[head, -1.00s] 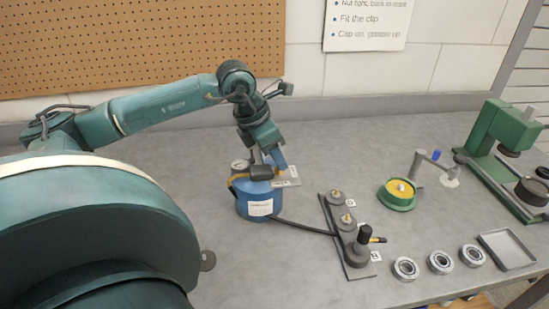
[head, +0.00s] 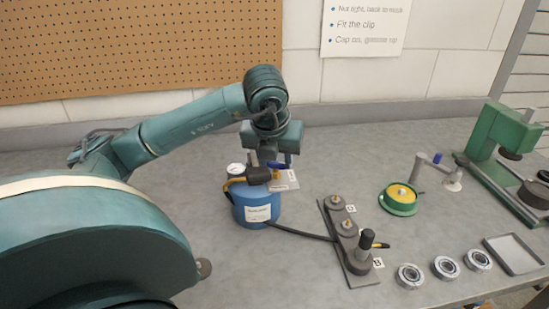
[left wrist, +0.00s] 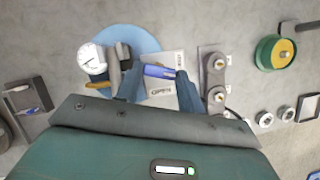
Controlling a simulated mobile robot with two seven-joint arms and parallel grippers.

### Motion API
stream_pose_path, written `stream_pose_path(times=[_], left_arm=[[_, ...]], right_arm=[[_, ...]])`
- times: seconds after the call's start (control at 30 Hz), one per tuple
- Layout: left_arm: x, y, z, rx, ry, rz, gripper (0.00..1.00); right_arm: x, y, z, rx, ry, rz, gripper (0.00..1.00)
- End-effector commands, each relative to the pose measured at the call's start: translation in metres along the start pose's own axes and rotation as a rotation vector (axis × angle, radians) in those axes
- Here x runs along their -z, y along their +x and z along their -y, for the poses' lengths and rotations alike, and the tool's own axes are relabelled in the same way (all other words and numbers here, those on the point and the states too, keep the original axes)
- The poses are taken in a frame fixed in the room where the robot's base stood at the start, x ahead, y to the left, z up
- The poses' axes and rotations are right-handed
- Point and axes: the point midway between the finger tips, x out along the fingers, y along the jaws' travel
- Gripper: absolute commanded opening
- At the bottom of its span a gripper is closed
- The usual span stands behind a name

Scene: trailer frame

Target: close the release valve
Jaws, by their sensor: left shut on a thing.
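The blue pressure tank (head: 258,207) stands on the bench with a white gauge (head: 236,169) and a dark grip on top. The release valve's blue lever (left wrist: 158,71) lies crosswise in the left wrist view, over a pale plate (left wrist: 164,98) that reads OPEN; a second word at the plate's side is too small to read. In the head view the lever (head: 277,164) shows just under my left gripper (head: 270,161). That gripper, also in the left wrist view (left wrist: 158,88), points down and is shut on the lever. My right gripper is not in view.
A black hose runs from the tank to a dark strip (head: 352,262) with several knobs. To the right are a green and yellow spool (head: 399,196), several bearings (head: 445,267), a tray (head: 513,252) and a green press (head: 497,140). The bench behind the tank is clear.

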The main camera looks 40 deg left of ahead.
Motion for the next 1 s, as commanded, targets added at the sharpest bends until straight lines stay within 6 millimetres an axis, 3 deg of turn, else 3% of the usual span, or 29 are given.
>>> stream_pose_path(times=[0.43, 1.0], left_arm=[[0.0004, 0.0005, 0.0034, -0.112, -0.270, -0.004, 0.15], [0.0004, 0.0008, 0.0040, -0.140, -0.337, -0.004, 0.15]], right_arm=[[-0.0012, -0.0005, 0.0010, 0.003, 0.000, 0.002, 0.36], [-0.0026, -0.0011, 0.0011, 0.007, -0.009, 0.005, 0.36]])
